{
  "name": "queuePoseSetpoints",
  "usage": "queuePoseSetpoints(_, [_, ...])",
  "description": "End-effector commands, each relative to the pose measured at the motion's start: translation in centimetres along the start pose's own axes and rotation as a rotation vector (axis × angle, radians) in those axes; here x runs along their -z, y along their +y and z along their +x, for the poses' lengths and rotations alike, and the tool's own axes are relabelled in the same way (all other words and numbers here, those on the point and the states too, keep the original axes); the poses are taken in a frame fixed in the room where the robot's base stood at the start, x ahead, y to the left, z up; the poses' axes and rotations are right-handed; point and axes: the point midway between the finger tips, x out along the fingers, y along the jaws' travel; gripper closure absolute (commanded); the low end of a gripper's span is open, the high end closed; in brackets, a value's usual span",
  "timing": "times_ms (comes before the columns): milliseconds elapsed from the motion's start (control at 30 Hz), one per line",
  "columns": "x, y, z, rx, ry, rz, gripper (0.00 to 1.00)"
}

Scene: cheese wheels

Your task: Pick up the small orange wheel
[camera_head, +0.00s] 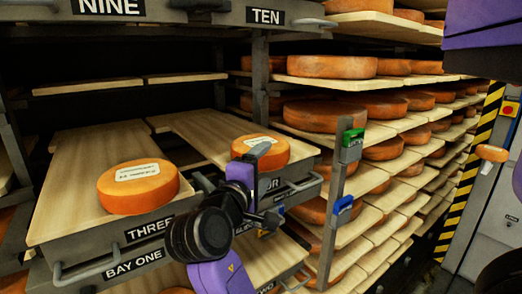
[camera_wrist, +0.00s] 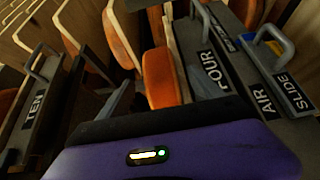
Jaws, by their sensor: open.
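Two orange wheels with white labels stand on pulled-out wooden shelves. One wheel (camera_head: 137,196) lies flat on the shelf marked THREE (camera_head: 75,212), at the left. The other wheel (camera_head: 272,152), which looks smaller, lies on the shelf marked FOUR (camera_head: 200,128). It also shows in the wrist view (camera_wrist: 160,80), ahead of my gripper near the FOUR sign. My gripper (camera_head: 268,184) is open and empty, in front of the shelf FOUR wheel. It hides part of that wheel's lower left; contact cannot be told. I cannot tell for certain which wheel is meant.
Racks at the right hold several larger orange wheels (camera_head: 331,67). A metal post (camera_head: 338,200) with green and blue parts stands right of my gripper. A handle (camera_head: 303,186) sticks out from the shelf front. A small orange round object (camera_head: 491,153) is at the far right.

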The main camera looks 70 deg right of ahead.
Motion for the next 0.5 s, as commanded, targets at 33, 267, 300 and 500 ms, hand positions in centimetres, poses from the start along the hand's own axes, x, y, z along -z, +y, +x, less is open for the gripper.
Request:
queuePoseSetpoints(33, [-0.1, 0.2, 0.9, 0.0, -0.004, -0.003, 0.25])
queuePoseSetpoints(267, [-0.1, 0.0, 3.6, 0.001, -0.001, 0.0, 0.25])
queuePoseSetpoints(300, [-0.1, 0.0, 3.8, 0.0, 0.0, 0.0, 0.25])
queuePoseSetpoints(500, [0.0, 0.0, 3.9, 0.0, 0.002, 0.001, 0.25])
